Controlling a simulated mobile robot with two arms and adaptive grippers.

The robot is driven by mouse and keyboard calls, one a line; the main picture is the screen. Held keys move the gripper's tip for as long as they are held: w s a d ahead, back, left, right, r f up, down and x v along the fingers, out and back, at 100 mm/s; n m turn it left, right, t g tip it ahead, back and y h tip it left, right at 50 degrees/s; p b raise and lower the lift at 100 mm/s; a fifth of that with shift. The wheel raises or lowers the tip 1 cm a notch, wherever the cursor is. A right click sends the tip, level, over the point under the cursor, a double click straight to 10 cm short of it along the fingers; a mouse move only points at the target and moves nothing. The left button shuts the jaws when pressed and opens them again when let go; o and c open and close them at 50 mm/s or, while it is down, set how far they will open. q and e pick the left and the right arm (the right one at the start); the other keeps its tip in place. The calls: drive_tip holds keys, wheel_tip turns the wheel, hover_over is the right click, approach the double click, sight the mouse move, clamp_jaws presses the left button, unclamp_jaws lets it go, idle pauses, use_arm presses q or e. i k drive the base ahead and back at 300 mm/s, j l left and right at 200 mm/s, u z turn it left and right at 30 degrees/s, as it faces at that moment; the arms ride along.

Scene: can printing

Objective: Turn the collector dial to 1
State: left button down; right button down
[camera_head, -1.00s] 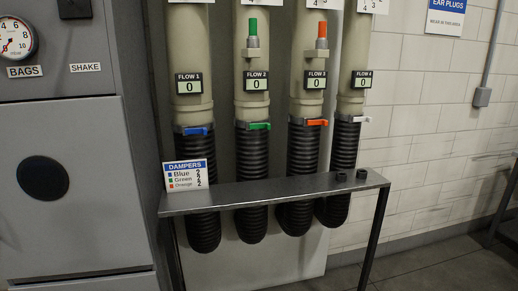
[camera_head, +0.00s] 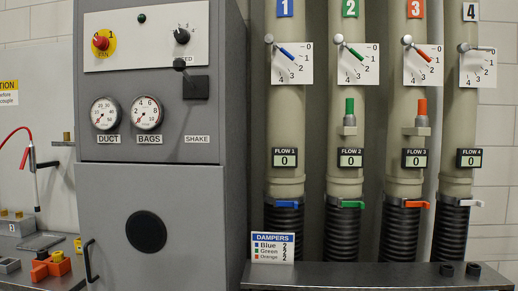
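The grey collector cabinet (camera_head: 205,95) stands left of the pipes with a white control panel (camera_head: 128,61) near its top. On the panel, a red rotary knob (camera_head: 101,42) sits on a round yellow plate marked 0 and 1, with small text below it. A black rotary knob (camera_head: 182,36) sits at the panel's right, with small scale marks around it that are hard to read. I cannot tell either knob's exact setting. A small dark green lamp or button (camera_head: 142,18) is between them. Neither of my grippers shows.
A black box (camera_head: 195,87) sticks out below the black knob. Gauges labelled DUCT (camera_head: 105,113) and BAGS (camera_head: 147,113) are below the panel. Several pipes with coloured damper levers stand at right behind a dark shelf (camera_head: 370,276). A cluttered bench (camera_head: 15,272) is at left.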

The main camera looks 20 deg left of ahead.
sight(182, 37)
drive_tip(key=u, duration=1.3)
